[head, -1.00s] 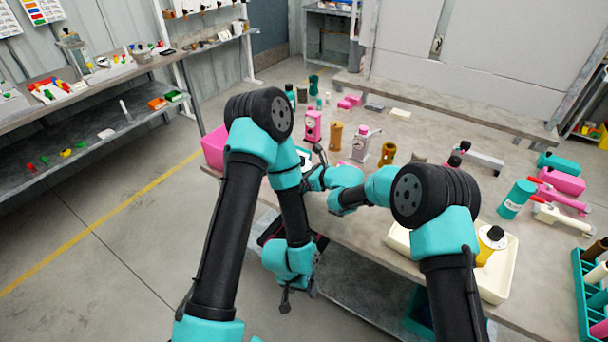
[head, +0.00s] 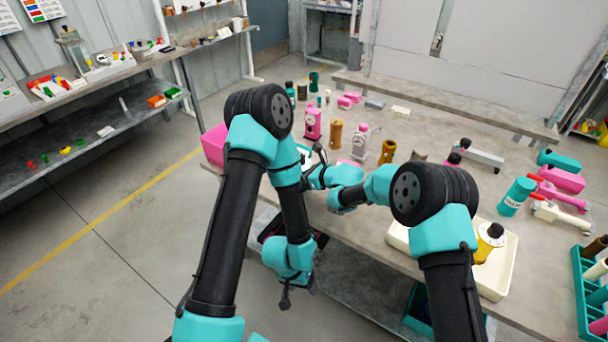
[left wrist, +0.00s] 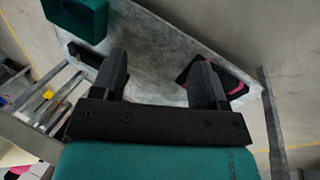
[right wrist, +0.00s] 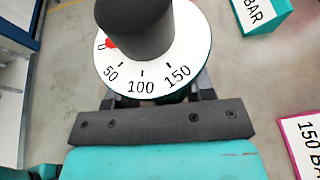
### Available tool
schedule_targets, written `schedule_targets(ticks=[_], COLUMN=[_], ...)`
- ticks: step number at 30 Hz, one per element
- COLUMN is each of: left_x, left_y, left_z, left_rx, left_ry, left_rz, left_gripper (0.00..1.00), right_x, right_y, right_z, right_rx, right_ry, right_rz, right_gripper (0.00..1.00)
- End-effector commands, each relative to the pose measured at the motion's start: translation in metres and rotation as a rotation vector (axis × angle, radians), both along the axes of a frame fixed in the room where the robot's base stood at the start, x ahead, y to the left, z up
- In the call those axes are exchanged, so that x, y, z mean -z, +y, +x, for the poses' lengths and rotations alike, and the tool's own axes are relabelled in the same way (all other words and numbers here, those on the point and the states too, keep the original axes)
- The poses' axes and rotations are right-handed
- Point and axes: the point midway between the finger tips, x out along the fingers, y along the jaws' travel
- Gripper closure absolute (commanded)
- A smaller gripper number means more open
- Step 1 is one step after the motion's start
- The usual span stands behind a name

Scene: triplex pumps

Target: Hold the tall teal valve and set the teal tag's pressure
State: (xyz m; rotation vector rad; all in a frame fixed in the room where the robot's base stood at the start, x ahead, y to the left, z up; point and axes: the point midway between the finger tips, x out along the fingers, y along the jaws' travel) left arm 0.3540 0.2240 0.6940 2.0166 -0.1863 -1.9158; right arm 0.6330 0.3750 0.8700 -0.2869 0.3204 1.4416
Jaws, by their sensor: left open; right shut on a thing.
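My right gripper (right wrist: 158,95) is shut on the teal valve (right wrist: 180,97), whose body is mostly hidden under its white dial (right wrist: 187,45). The dial reads 0, 50, 100 and 150 around a black knob (right wrist: 135,28). A red pointer (right wrist: 111,43) sits close to the 0. The teal tag (right wrist: 262,14) is at the top right of the right wrist view; only BAR is readable, its number cut off. In the head view the right gripper (head: 312,172) is at the table's left front edge. My left gripper (left wrist: 160,68) is open and empty, low in front of the table (head: 287,298).
A pink tag (right wrist: 302,145) reading 150 BA, cut off, lies right of the valve. Pink (head: 312,123), brown (head: 335,135) and grey-pink (head: 361,142) valves stand behind my right gripper. A cream tray (head: 505,275) is at the front right. A teal bin (left wrist: 75,18) sits below.

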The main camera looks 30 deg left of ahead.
Motion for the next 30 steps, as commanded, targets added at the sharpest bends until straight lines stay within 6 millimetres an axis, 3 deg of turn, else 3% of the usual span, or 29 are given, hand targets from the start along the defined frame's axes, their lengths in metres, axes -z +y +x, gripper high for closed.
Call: schedule_targets(ticks=[20, 26, 30], left_x=[-0.003, -0.023, -0.049], left_y=[0.002, 0.014, 0.027], left_z=[0.004, 0.025, 0.048], left_rx=[-0.021, -0.135, -0.275], left_ry=[-0.002, -0.004, -0.006], left_rz=[0.001, 0.004, -0.002], left_gripper=[0.37, 0.37, 0.37], right_x=[-0.001, -0.001, -0.001], right_y=[0.0, 0.0, 0.0], right_z=[0.0, 0.0, 0.0], right_rx=[0.0, 0.0, 0.0], right_ry=[-0.001, -0.001, -0.001], right_rz=[0.001, 0.002, 0.002], right_gripper=[0.87, 0.87, 0.87])
